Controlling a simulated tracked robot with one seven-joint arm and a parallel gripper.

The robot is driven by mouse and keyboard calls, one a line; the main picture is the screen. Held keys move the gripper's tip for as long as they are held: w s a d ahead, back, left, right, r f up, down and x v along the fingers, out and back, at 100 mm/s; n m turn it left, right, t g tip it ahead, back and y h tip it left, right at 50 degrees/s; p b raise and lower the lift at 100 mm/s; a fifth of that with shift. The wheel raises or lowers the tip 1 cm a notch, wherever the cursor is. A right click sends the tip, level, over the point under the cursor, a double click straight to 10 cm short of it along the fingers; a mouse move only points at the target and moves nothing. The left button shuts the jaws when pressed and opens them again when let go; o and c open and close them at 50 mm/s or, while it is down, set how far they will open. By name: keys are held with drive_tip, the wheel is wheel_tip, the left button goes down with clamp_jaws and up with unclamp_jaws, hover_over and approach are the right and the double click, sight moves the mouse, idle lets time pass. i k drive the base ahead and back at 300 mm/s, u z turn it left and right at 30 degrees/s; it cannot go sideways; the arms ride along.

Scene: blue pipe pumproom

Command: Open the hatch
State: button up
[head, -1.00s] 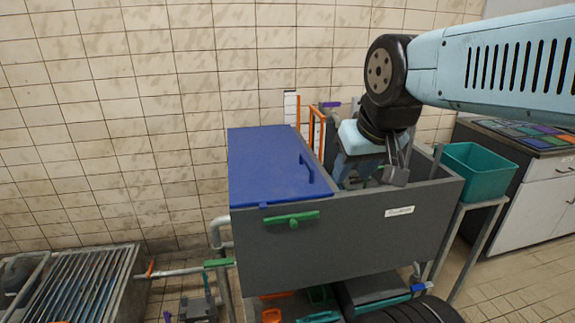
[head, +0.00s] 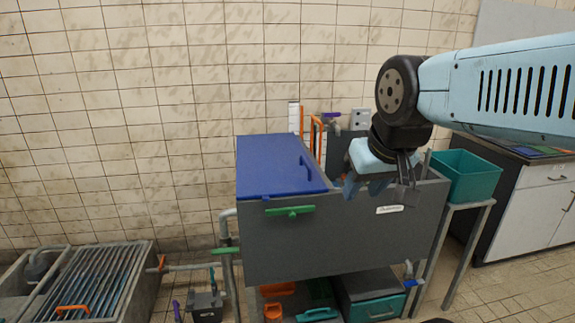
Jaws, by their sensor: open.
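A blue hatch lid (head: 275,165) lies flat and closed over the left part of a dark grey tank (head: 330,243). A blue handle (head: 306,167) stands on the lid near its right edge. A green handle (head: 290,211) is on the tank's front, just below the lid. My gripper (head: 378,188) hangs over the open right part of the tank, to the right of the lid and apart from it. It is open with nothing seen between its fingers. Part of the tank's inside is hidden behind it.
A teal bin (head: 466,175) stands on a stand to the right of the tank. Orange pipes (head: 316,135) and a purple-handled tap (head: 331,118) are behind it. A grated trough (head: 95,283) is on the floor at left. Drawers (head: 373,294) sit under the tank.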

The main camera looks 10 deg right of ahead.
sight(270, 165)
drive_tip(key=z, duration=0.2)
drive_tip(key=i, duration=0.9)
drive_tip(key=u, duration=0.1)
